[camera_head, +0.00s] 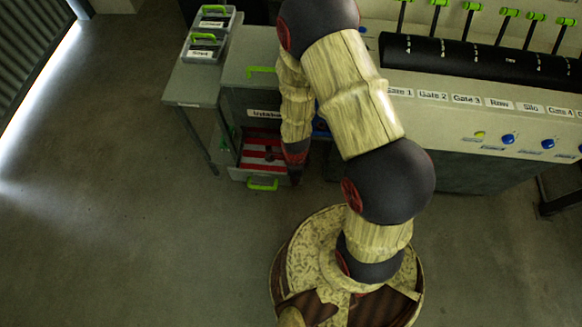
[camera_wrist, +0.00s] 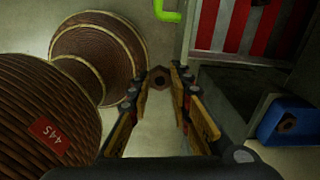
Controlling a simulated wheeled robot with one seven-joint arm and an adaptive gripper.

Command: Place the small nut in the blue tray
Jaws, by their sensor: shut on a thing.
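A small dark nut (camera_wrist: 161,79) with a hexagonal outline and a central hole sits between the fingertips of my gripper (camera_wrist: 160,82) in the wrist view. My gripper is shut on it. The blue tray (camera_wrist: 299,136) is at the right edge of the wrist view, to the right of my gripper and apart from it. A brown hexagonal piece (camera_wrist: 287,123) lies in it. In the head view, my gripper (camera_head: 295,177) hangs low beside the open drawer; the nut cannot be made out there. Only a sliver of blue shows behind my arm.
An open drawer (camera_head: 241,174) with a red-and-white striped bottom and green handle is beside my gripper; its stripes show in the wrist view (camera_wrist: 238,25). A side table (camera_head: 188,90) with grey boxes stands left. The control panel (camera_head: 500,110) is right. Floor left is clear.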

